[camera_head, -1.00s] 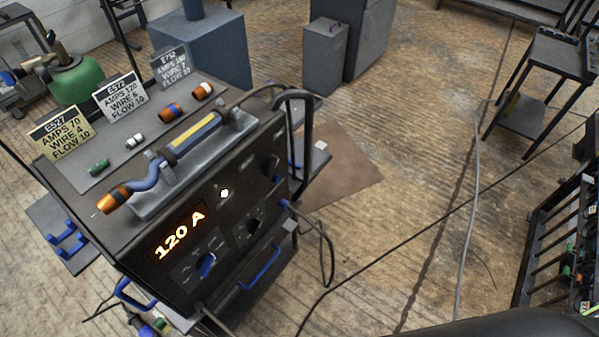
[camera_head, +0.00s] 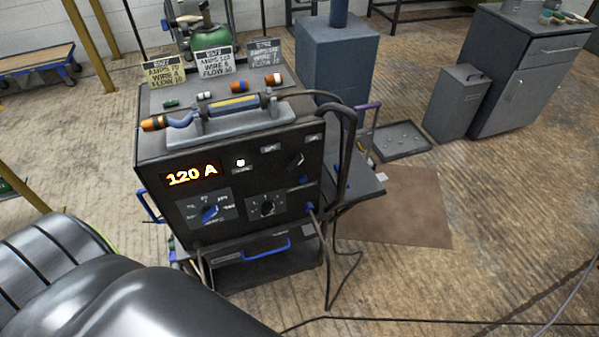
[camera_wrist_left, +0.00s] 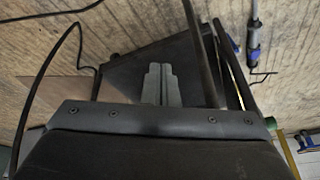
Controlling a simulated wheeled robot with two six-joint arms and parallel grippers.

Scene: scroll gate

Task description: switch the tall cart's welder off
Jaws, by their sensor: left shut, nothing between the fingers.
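The welder (camera_head: 235,225) is a black box on a cart, with a lit orange display reading 120 A (camera_head: 191,175). A small white light (camera_head: 240,162) glows right of the display. Its front has a blue-pointer dial (camera_head: 209,212), a black dial (camera_head: 267,207) and a dark knob (camera_head: 296,160) at upper right. A torch (camera_head: 215,110) lies in a cradle on top. My left gripper (camera_wrist_left: 160,68) is shut and empty in the left wrist view, over a dark surface; whether it touches is unclear. It is out of the head view. My right gripper is not in view.
Signs (camera_head: 215,62) and small coloured parts stand on the welder's top. Dark cables loop down its right side to the floor. A brown mat (camera_head: 405,205) lies to the right, with a grey cabinet (camera_head: 458,100) behind. Floor at right is open.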

